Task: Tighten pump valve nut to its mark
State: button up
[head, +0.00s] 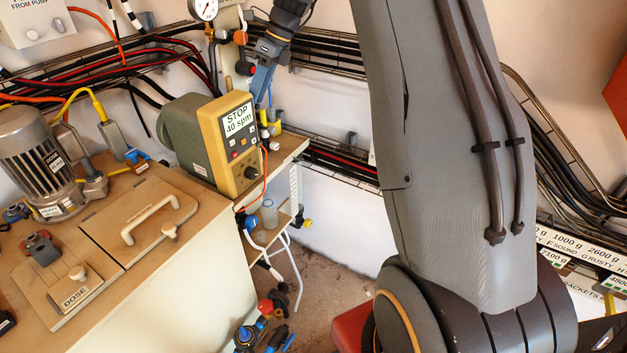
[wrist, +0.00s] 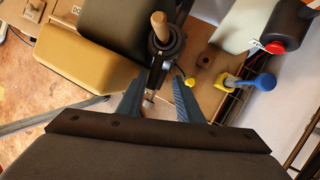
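The dosing pump has a green body (head: 185,135) and a yellow front (head: 212,130) reading "STOP 40 spm"; it stands on the wooden bench and its yellow part (wrist: 85,60) fills the wrist view's left. My gripper (head: 262,98) points down behind the pump's right side. In the wrist view its two blue fingers (wrist: 159,82) are spread, with a gap between them. A dark fitting (wrist: 168,45) with a wooden handle (wrist: 160,24) lies just beyond the tips; the handle also shows in the head view (head: 228,83). I cannot make out a valve nut or its mark for certain.
A yellow fitting with a blue valve (wrist: 264,82) and a red-capped dark part (wrist: 276,46) lie right of the fingers. A motor (head: 35,160) and a hatch with a handle (head: 155,220) are at left. A gauge (head: 205,9) and cables line the wall.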

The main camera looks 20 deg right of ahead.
jog(key=b+v, duration=0.1)
jog(key=v, duration=0.7)
jog(key=s+a+f+n+h+p, duration=0.1)
jog(key=s+f+n, duration=0.3)
jog(key=s+n, duration=0.4)
jog(key=s+a+f+n+h+p, duration=0.1)
jog(key=s+f+n, duration=0.3)
jog(key=s+n, duration=0.4)
jog(key=s+a+f+n+h+p, duration=0.1)
jog(key=s+f+n, duration=0.3)
jog(key=s+n, duration=0.4)
jog(key=s+a+h, duration=0.1)
jog(key=s, duration=0.6)
jog(key=shift+f+h, duration=0.3)
jog(key=shift+s, duration=0.1)
